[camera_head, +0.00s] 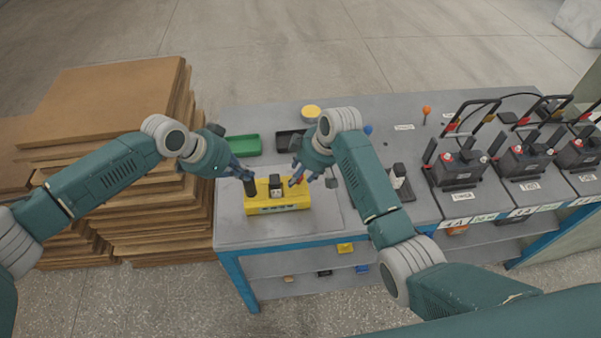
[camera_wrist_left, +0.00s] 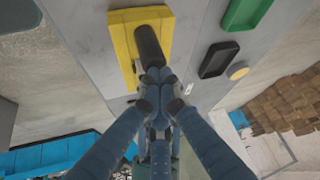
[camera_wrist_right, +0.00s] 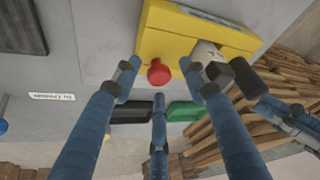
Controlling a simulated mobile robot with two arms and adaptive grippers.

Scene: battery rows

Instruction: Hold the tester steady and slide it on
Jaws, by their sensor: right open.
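The yellow tester (camera_head: 261,201) sits on the left part of the grey bench. It has a black upright handle (camera_head: 250,188) at its left end, a black-and-white block (camera_head: 276,186) in the middle and a red knob (camera_wrist_right: 160,72) towards its right end. My left gripper (camera_head: 243,177) is at the handle; in the left wrist view its fingers close together on the handle (camera_wrist_left: 149,45). My right gripper (camera_head: 302,179) is open over the tester's right end. In the right wrist view its fingertips stand on both sides of the red knob, with no clear grip on it.
A green tray (camera_head: 243,145) and a black tray (camera_head: 286,141) lie behind the tester. A yellow round thing (camera_head: 311,111) is farther back. Batteries (camera_head: 458,170) stand in a row at right. Stacked brown boards (camera_head: 100,100) rise left of the bench.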

